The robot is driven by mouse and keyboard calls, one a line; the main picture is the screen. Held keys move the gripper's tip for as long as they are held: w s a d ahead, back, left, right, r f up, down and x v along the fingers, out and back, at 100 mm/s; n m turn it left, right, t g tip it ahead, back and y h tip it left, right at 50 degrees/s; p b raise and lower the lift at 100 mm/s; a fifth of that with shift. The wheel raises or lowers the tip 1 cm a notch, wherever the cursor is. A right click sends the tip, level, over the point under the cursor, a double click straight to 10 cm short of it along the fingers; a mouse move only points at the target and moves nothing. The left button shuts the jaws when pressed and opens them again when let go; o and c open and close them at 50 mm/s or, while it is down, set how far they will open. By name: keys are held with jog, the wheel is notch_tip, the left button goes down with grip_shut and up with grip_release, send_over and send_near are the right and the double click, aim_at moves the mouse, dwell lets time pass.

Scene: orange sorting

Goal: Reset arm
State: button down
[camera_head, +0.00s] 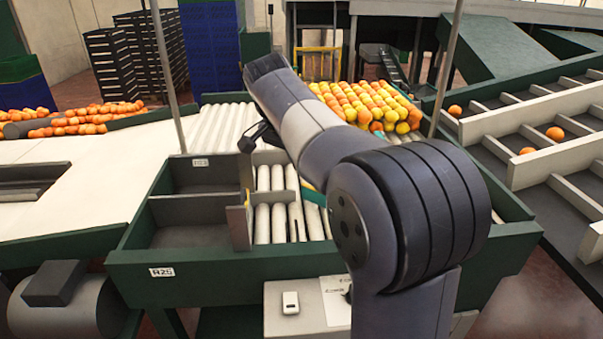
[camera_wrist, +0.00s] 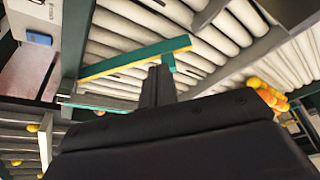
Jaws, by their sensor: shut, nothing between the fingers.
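My gripper (camera_wrist: 158,72) shows in the wrist view as dark fingers, shut together with nothing between them. They lie over white rollers (camera_wrist: 225,35), close to a green bar with a yellow edge (camera_wrist: 135,58); I cannot tell whether they touch it. In the head view my arm reaches up and left over the green-framed sorting station, and its links hide part of the rollers. A dark part of my arm's end shows left of the upper link; the fingers are not clear there.
Oranges (camera_head: 370,103) lie massed behind the station. More oranges (camera_head: 85,120) lie on the left conveyor. A grey bin (camera_head: 190,213) at the station's left looks empty. Divided lanes (camera_head: 540,113) with a few oranges stand at the right. A thin pole (camera_head: 165,70) rises left of my arm.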

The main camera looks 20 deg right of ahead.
jog(key=shift+s+a+r, duration=0.1)
jog(key=shift+r, duration=0.2)
